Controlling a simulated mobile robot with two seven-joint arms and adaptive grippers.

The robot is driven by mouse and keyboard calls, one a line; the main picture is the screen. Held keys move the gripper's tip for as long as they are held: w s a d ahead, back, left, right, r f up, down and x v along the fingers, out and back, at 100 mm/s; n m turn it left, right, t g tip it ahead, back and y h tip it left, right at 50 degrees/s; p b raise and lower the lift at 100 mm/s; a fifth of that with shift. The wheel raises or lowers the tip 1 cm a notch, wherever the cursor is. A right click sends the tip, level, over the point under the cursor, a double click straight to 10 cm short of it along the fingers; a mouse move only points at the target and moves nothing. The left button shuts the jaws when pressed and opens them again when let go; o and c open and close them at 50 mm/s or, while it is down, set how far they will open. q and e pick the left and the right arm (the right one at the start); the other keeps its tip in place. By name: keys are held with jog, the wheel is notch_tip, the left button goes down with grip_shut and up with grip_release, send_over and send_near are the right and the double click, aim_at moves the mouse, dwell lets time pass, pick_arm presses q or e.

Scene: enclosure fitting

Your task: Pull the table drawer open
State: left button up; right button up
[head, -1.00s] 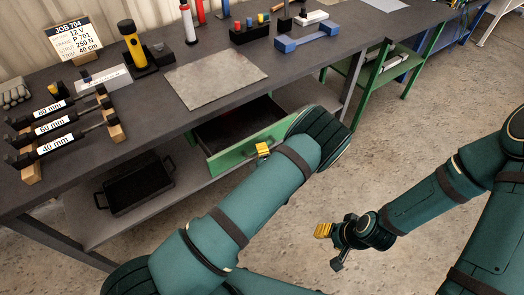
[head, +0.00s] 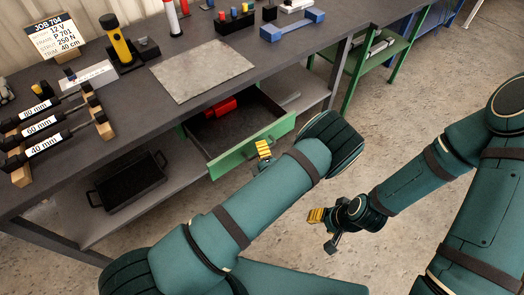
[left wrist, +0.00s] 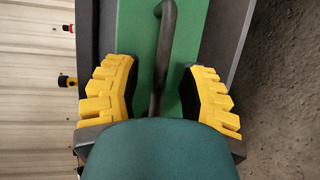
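The table drawer (head: 285,126) stands open under the workbench, its green front pulled out and its dark inside showing. A red object (head: 221,107) lies in it at the back. My left gripper (head: 264,151) is at the drawer's front, partly hidden behind my forearm. In the left wrist view, the dark bar handle (left wrist: 166,45) runs between the two yellow fingers of my left gripper (left wrist: 160,97), with a gap on each side. The green drawer front (left wrist: 131,35) lies behind it. My right gripper (head: 325,230) looks open and empty above the floor, away from the bench.
The workbench top (head: 135,105) carries a grey mat (head: 203,72), labelled bars on wooden racks (head: 103,125), a yellow torch (head: 116,40) and a blue part (head: 292,25). A black tray (head: 130,185) sits on the lower shelf. The floor before the drawer is clear.

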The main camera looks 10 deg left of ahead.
pick_arm(q)
jog(key=v, duration=1.2)
dwell(0.4)
